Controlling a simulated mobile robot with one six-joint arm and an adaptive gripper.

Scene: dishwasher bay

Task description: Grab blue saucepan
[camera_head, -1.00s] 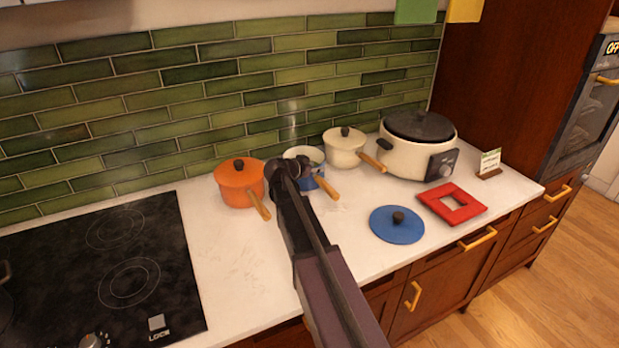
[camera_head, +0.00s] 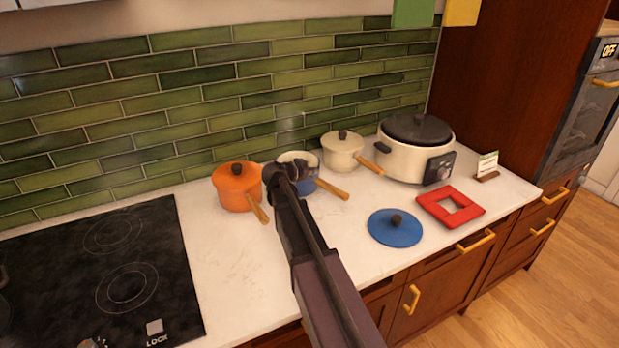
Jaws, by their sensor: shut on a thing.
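The blue saucepan (camera_head: 306,187) is open, with a pale inside and a wooden handle pointing right and toward the front. It is at the back of the white counter, between an orange pan and a cream pan. My gripper (camera_head: 279,171) is at the saucepan's left side and is shut on it, apparently at the rim or wall. The gripper and arm hide the pan's left part, so the exact contact and any gap below the pan cannot be told. A blue lid (camera_head: 395,231) with a dark knob lies on the counter to the right.
The lidded orange saucepan (camera_head: 236,190) is close on the gripper's left. The lidded cream saucepan (camera_head: 343,155) is close behind right. A cream cooker (camera_head: 408,163), red trivet (camera_head: 424,208) and small card (camera_head: 487,163) are farther right. A black cooktop (camera_head: 110,270) is left. Counter before the orange pan is clear.

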